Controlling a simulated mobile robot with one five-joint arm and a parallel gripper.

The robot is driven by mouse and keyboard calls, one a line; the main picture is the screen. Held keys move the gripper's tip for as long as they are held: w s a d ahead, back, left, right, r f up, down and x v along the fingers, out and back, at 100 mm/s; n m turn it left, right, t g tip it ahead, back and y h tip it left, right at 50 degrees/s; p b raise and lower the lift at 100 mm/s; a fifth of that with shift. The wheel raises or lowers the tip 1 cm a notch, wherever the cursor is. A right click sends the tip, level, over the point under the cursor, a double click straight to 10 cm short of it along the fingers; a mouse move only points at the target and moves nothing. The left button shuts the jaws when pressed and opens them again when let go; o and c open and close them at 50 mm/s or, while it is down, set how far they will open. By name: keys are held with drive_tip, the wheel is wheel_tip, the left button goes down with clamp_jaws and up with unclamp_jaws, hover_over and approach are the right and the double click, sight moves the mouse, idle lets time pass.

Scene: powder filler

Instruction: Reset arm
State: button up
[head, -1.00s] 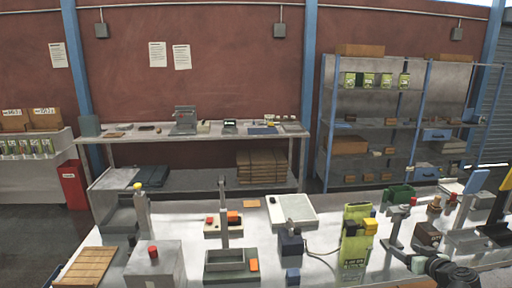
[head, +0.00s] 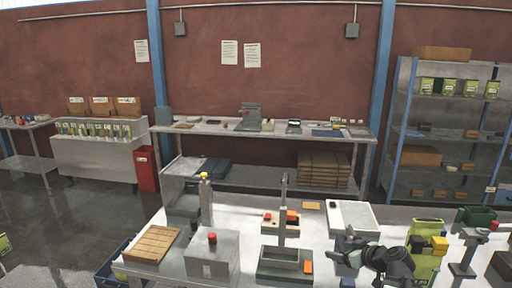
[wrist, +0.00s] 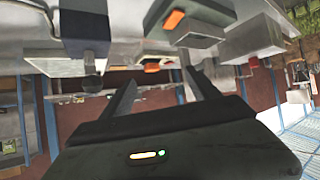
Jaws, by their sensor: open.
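My gripper (wrist: 160,92) is open in the wrist view, its two dark fingers apart with nothing between them. In the head view my dark arm and gripper (head: 346,246) are at the lower right, in front of the white-topped bench (head: 240,212). The arm partly covers the bench items behind it. The wrist view looks upside down, with a dark blue block (wrist: 85,30) and a grey tray (wrist: 195,15) with an orange part above the fingers.
On the bench are a slatted wooden board (head: 152,244), a grey box with a red button (head: 212,258), a grey tray (head: 278,264), and a green-yellow pouch (head: 424,262). A back table (head: 265,133) and a shelf rack (head: 440,150) stand behind. Floor at the left (head: 70,215) is clear.

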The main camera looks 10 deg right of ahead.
drive_tip(key=s+a+f+n+g, duration=0.15)
drive_tip(key=a+f+g, duration=0.25)
drive_tip(key=a, duration=0.9)
drive_tip(key=s+a+f+n+g, duration=0.1)
drive_tip(key=s+a+f+g, duration=0.3)
drive_tip(key=a, duration=0.9)
drive_tip(key=s+d+f+m+g+h, duration=0.3)
drive_tip(key=s+d+m+h, duration=0.1)
drive_tip(key=m, duration=0.3)
drive_tip(key=shift+s+d+f, duration=0.4)
drive_tip(key=shift+s+d, duration=0.2)
drive_tip(key=shift+s, duration=0.3)
